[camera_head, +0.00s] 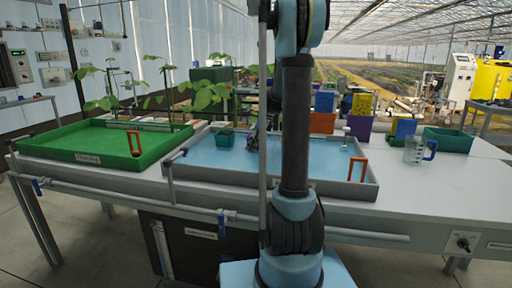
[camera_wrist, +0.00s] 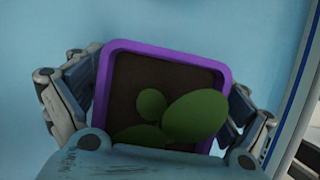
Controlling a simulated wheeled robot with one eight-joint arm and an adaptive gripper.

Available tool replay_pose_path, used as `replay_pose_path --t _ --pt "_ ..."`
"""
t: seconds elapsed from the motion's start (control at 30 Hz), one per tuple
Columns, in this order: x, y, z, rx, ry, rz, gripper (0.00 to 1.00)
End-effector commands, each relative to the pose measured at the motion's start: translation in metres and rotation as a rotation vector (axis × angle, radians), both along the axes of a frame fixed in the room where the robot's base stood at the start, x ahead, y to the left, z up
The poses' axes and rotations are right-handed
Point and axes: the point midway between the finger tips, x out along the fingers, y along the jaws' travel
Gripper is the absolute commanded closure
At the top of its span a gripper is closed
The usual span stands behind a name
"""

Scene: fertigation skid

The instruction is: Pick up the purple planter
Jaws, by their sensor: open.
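The purple planter (camera_wrist: 166,47) is a square pot with a thick purple rim, dark soil and green leaves. In the wrist view it sits above a light-blue surface, its outline slightly turned. My gripper (camera_wrist: 163,88) is open around it, with one finger on the left side and one on the right. Both fingers are close to the planter's walls; I cannot tell whether they touch. In the head view, part of my gripper (camera_head: 253,141) shows low over the blue-floored tray (camera_head: 205,171). My arm hides the planter there.
A small green pot (camera_head: 225,138) stands in the same tray, left of my gripper. Coloured boxes (camera_head: 323,121) stand behind. A measuring jug (camera_head: 415,150) and a green bin (camera_head: 449,139) are at right.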

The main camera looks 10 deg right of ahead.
Motion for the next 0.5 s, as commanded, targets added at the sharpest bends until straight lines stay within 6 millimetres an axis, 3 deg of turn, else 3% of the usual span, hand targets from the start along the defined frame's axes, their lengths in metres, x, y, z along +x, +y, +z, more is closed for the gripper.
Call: replay_pose_path --t 0.23,0.43,0.5 --pt "0.0001 0.0006 -0.0013 0.000 0.000 0.000 0.06" --pt "0.0002 0.0011 -0.0012 0.000 0.000 0.001 0.52" --pt "0.0002 0.0013 -0.0012 0.000 0.000 0.001 0.56"
